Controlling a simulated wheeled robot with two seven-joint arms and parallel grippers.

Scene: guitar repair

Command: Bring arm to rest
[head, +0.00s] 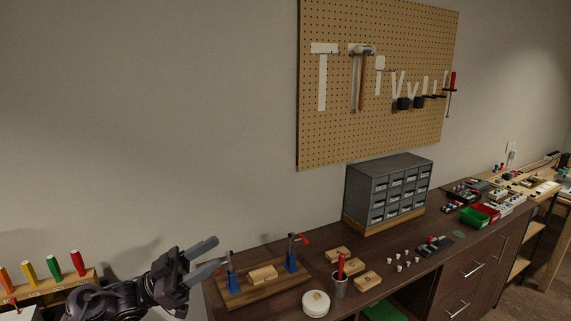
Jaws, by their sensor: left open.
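My left gripper (207,259) comes in from the lower left of the head view, its arm low in the picture. Its two fingers are spread apart, pointing right, with nothing between them. It appears in front of the left end of a wooden board (238,298) with blue clamps (291,260) and a small wooden block (263,274). I cannot tell whether it touches the board. My right gripper is not in view.
A rack of colored handles (50,283) stands at left. A pegboard (380,120) hangs above; the wall beside it is bare.

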